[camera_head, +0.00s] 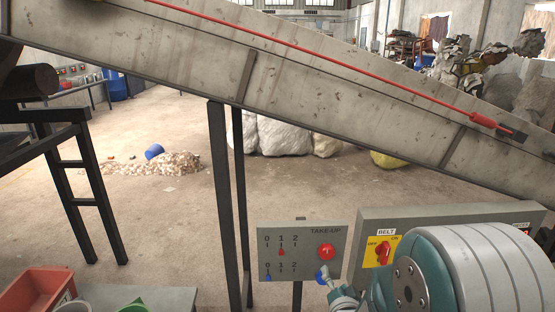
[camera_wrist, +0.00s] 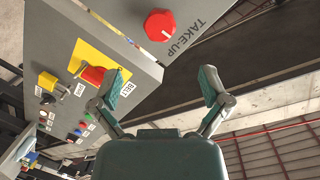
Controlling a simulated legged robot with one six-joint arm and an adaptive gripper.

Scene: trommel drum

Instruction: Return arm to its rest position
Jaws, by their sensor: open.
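My arm (camera_head: 480,268), with grey and teal links, fills the lower right of the head view. In the wrist view my gripper (camera_wrist: 162,86) is open, with its two teal-padded fingers spread apart and nothing between them. In the head view a small part of the gripper (camera_head: 338,290) shows in front of the lower edge of the grey TAKE-UP panel (camera_head: 300,238), near a blue knob (camera_head: 321,274). Whether it touches the panel I cannot tell. The red TAKE-UP knob (camera_wrist: 160,25) lies beyond the fingers in the wrist view.
A BELT box with a red switch on a yellow plate (camera_head: 383,251) stands close behind my arm. An inclined grey conveyor (camera_head: 290,75) crosses above, on dark posts (camera_head: 222,200). A red bin (camera_head: 38,288) is at lower left. Open floor (camera_head: 165,215) lies left of the posts.

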